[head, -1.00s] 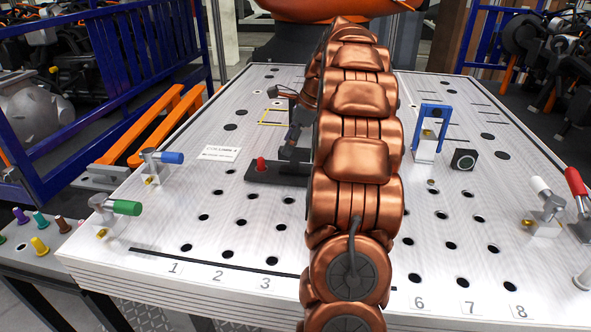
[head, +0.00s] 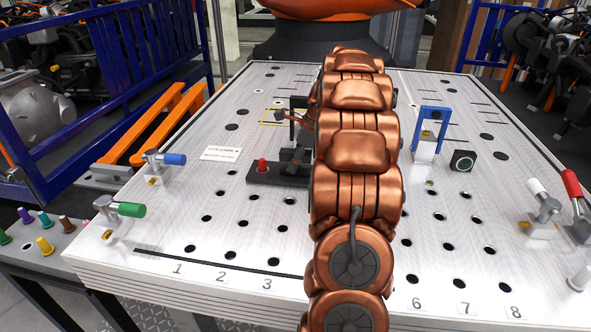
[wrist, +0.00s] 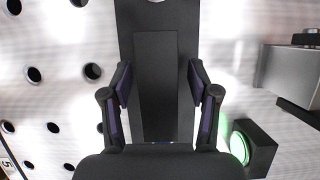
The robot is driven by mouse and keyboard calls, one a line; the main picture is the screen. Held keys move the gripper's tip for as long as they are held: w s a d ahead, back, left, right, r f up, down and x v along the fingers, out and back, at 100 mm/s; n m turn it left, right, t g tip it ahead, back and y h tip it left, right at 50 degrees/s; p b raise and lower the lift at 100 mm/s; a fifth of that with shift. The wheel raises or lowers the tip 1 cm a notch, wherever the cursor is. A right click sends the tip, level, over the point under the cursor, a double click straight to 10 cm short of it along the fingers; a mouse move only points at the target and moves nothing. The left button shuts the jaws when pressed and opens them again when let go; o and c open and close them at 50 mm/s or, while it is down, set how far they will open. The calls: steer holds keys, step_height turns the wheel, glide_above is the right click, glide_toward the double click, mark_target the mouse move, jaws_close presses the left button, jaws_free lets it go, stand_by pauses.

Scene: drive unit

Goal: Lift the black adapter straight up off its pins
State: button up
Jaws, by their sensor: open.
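The black adapter appears to be the long dark block (wrist: 156,85) in the middle of the wrist view, over a wider black plate (wrist: 126,18). My gripper (wrist: 157,88) is open, with one finger on each side of the block and a narrow gap visible at each side. Whether the fingertips reach down beside it is hard to tell. The pins are hidden. In the head view the black base plate (head: 262,177) with a red knob (head: 262,165) shows left of my arm. My arm hides the plate's right part and most of my gripper.
A button box (wrist: 258,145), glowing green, stands lower right in the wrist view. A grey metal block (wrist: 289,72) is at its right. In the head view a blue frame (head: 429,132) stands right of my arm. Toggle clamps (head: 124,209) line the edges. The perforated tabletop's front is mostly clear.

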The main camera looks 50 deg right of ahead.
steer(key=shift+x, duration=1)
steer(key=shift+a+r, duration=0.1)
steer(key=shift+c, duration=0.3)
jaws_close()
